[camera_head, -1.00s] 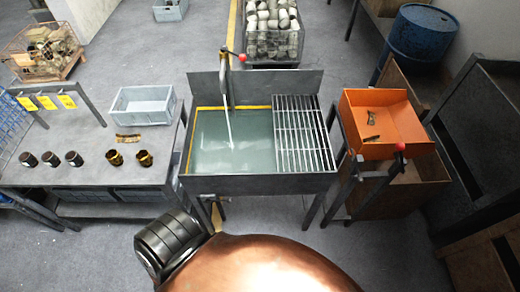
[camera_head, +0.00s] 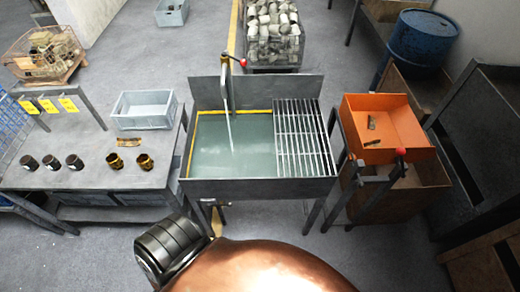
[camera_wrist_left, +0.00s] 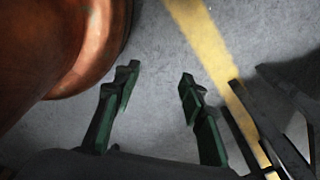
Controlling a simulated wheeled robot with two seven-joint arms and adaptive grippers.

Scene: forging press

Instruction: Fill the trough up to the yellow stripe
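The grey metal trough (camera_head: 255,188) stands in the middle of the head view, holding greenish water (camera_head: 212,145). A yellow stripe (camera_head: 188,150) shows along its left and back inner walls, just above the water. The tap (camera_head: 226,85) has a red-knobbed lever (camera_head: 242,62), and a thin pale stream (camera_head: 230,130) falls from it into the water. A metal grate (camera_head: 300,140) covers the trough's right part. My left gripper (camera_wrist_left: 150,95) has its green fingers spread, with nothing between them, above the floor. My right gripper is in neither view.
A table (camera_head: 85,178) on the left holds a grey crate (camera_head: 143,118), dark cups (camera_head: 52,162) and brassy cups (camera_head: 144,161). An orange tray (camera_head: 385,128) stands at the right, near another red knob (camera_head: 400,152). Dark bars (camera_wrist_left: 270,120) show right of my left gripper.

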